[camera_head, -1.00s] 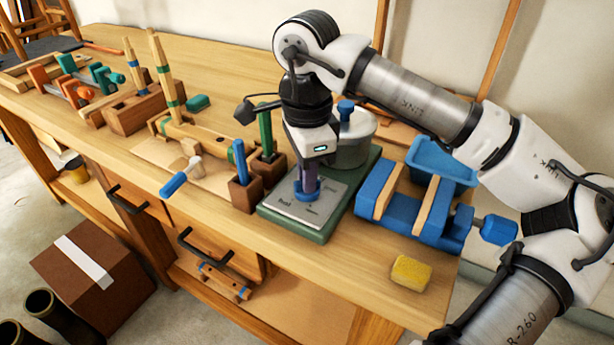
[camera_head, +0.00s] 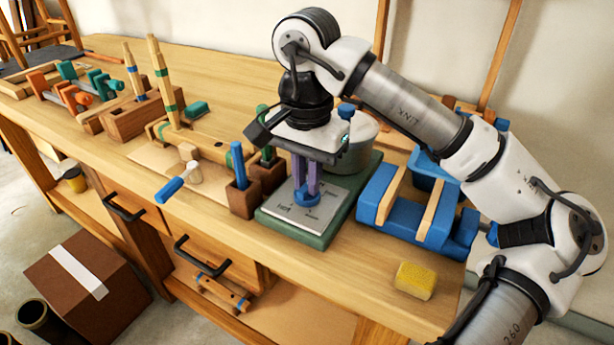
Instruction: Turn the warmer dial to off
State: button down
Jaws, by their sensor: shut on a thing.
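The warmer has a green base (camera_head: 321,236) and a grey sloped front panel (camera_head: 292,218) with small printed labels, too small to read for sure. A blue dial (camera_head: 306,197) sits on the panel. A grey pot (camera_head: 358,152) with a blue lid knob stands on the base behind my gripper. My gripper (camera_head: 307,189) points down at the panel, its two purple fingers shut on the blue dial. The fingers and wrist hide part of the dial, so its pointer cannot be read.
Wooden blocks holding blue and green handled tools (camera_head: 240,167) stand just left of the warmer. A blue vise (camera_head: 412,215) is close on the right. A yellow sponge (camera_head: 415,280) lies at the front right. A mallet (camera_head: 172,188) lies near the front edge.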

dwell(0.3)
jog(key=c, duration=1.4)
grip_release()
jog(key=shift+c, duration=0.2)
notch_tip(320, 180, up, 14)
jog(key=p, duration=0.2)
